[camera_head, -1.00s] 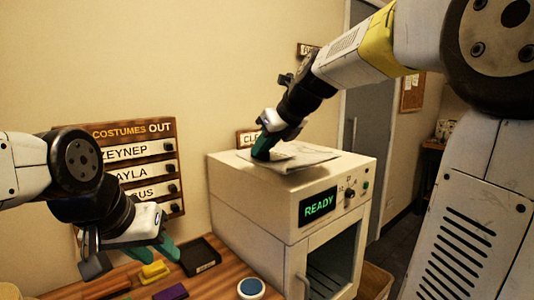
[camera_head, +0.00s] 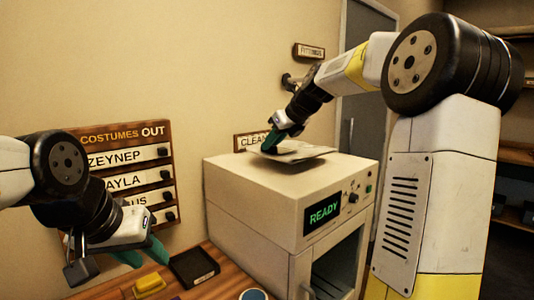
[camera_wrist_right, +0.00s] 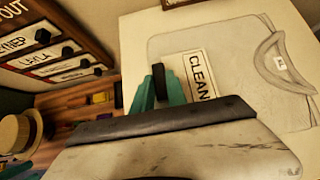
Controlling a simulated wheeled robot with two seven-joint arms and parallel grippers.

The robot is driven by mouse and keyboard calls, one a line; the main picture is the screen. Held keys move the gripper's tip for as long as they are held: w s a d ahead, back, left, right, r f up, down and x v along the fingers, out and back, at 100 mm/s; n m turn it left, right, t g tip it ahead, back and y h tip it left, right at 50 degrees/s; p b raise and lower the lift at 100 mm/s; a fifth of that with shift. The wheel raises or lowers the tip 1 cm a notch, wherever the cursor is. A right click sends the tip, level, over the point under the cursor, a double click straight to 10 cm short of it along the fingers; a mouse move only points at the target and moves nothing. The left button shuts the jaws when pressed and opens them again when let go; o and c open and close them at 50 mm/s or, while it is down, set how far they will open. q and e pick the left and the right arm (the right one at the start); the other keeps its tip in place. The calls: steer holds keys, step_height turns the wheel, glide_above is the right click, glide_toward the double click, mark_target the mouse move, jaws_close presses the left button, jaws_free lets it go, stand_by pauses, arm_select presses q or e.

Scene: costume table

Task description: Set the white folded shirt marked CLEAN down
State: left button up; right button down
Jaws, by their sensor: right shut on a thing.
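The white folded shirt (camera_head: 312,152) is at the top of the cream cabinet with the READY display; its near edge seems slightly above a dark shadow, and I cannot tell how much of it touches. In the right wrist view the shirt (camera_wrist_right: 225,50) shows its collar and CLEAN label (camera_wrist_right: 198,75). My right gripper (camera_head: 270,147) is shut on the shirt's left edge, beside the label; its green fingers also show in the right wrist view (camera_wrist_right: 158,90). My left gripper (camera_head: 145,254) is open and empty, above the wooden table at left.
The cream cabinet (camera_head: 250,210) has an open front compartment. A CLEAN sign (camera_head: 252,141) is on the wall behind it. The COSTUMES OUT board (camera_head: 125,138) hangs at left. A black tray (camera_head: 194,267) and a yellow item (camera_head: 149,284) lie on the table (camera_head: 228,270).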

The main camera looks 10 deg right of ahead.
steer(key=shift+w+d, duration=0.3)
steer(key=shift+w, duration=0.2)
steer(key=shift+w+d, duration=0.3)
steer(key=shift+w, duration=0.2)
steer(key=shift+w+d+f, duration=0.2)
steer(key=shift+w+f, duration=0.05)
steer(key=shift+s+f, duration=0.1)
steer(key=shift+f, duration=1.5)
steer(key=c, duration=1.3)
jaws_free()
steer(key=shift+f, duration=0.1)
steer(key=shift+c, duration=0.2)
